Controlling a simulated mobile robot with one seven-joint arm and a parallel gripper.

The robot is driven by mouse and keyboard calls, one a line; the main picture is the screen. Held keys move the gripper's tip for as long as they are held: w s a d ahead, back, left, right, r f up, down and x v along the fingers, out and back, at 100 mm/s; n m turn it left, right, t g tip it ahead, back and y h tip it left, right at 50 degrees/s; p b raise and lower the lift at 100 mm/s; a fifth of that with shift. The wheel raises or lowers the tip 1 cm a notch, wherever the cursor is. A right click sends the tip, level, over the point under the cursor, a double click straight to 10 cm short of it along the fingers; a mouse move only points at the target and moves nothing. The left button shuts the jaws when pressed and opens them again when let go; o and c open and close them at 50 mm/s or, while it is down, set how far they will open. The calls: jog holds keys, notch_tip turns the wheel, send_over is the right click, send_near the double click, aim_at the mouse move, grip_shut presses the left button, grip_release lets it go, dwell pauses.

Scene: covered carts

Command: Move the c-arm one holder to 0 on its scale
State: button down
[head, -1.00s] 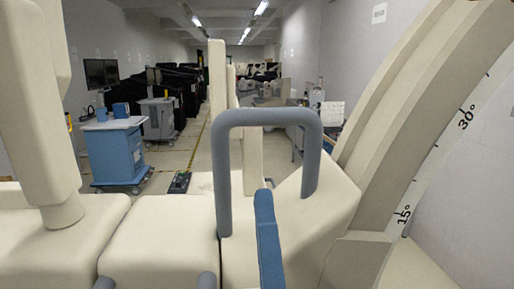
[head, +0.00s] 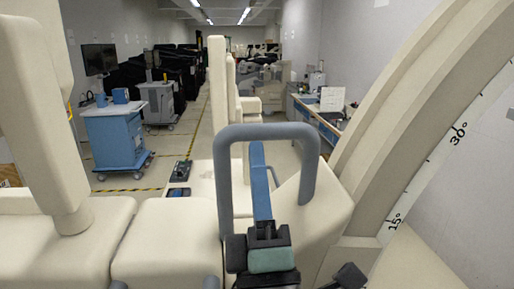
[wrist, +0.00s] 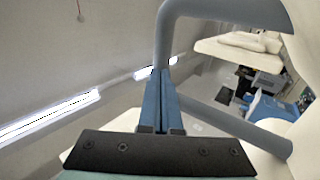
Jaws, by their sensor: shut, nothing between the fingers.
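The c-arm one holder is the cream block (head: 318,218) at the foot of the curved cream c-arm (head: 400,130). A grey U-shaped handle (head: 224,185) rises in front of it. The scale (head: 462,122) on the arc's right side shows 15° and 30°. The block's right end lies near and below the 15° mark; I see no 0 mark. My gripper (head: 257,150) has blue fingers pressed together with nothing between them. In the head view they overlap the handle's opening. In the wrist view the fingertips (wrist: 161,74) overlap the handle bar (wrist: 162,38); contact cannot be told.
Cream machine parts (head: 168,245) fill the lower left, with a thick cream post (head: 40,130) above. A blue cart (head: 113,137) and a grey cart (head: 158,104) stand behind on the left. A bench (head: 322,118) lines the right wall. Open floor lies between them.

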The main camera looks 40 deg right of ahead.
jog(key=shift+w+d+r, duration=0.15)
jog(key=shift+w+r, duration=0.05)
jog(key=shift+r, duration=0.05)
jog(key=shift+w+p, duration=0.1)
jog(key=shift+p, duration=0.25)
jog(key=shift+r, duration=0.15)
